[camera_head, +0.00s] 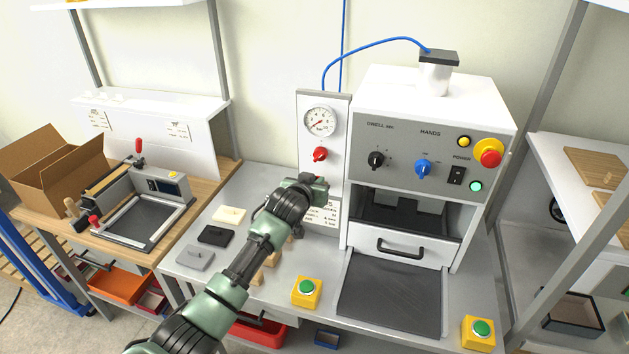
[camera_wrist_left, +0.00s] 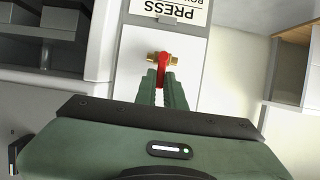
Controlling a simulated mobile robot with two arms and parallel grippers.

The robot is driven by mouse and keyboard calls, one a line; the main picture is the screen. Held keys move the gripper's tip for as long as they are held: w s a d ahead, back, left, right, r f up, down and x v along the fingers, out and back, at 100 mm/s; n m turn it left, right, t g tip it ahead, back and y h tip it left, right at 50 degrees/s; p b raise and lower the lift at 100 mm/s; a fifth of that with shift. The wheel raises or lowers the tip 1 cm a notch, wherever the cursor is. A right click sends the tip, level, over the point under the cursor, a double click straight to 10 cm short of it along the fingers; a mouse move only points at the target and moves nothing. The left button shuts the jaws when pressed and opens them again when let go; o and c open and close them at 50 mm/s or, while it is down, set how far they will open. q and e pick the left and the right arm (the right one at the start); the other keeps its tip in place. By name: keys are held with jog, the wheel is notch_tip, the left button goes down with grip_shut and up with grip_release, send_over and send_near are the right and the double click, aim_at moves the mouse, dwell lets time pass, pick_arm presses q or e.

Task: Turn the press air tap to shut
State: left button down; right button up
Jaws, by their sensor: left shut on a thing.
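The press air tap shows in the left wrist view as a red lever (camera_wrist_left: 163,63) on a brass body (camera_wrist_left: 175,60) fixed to a white panel. The brass body lies sideways in that view, and the red lever points across it towards my gripper. My left gripper (camera_wrist_left: 162,88) is shut on the lever, with its two green fingers on either side of it. In the head view my left gripper (camera_head: 320,183) is at the white panel (camera_head: 340,110), below the gauge, and hides most of the tap. My right gripper is not in view.
A pressure gauge (camera_head: 320,121) and a red knob (camera_head: 320,154) sit above the gripper. The press (camera_head: 430,100) stands to the right, with a drawer handle (camera_head: 400,249) and a dark plate (camera_head: 392,295). Green buttons on yellow boxes (camera_head: 306,294) stand in front.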

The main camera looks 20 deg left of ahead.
pick_arm(q)
jog(key=shift+f, duration=0.2)
jog(key=c, duration=1.7)
grip_release()
jog(key=shift+o, duration=1)
jog(key=shift+r, duration=0.1)
jog(key=shift+s, duration=0.15)
jog(key=b+v, duration=0.2)
jog(key=v, duration=0.5)
jog(key=shift+s+r, duration=0.2)
jog(key=shift+s, duration=0.05)
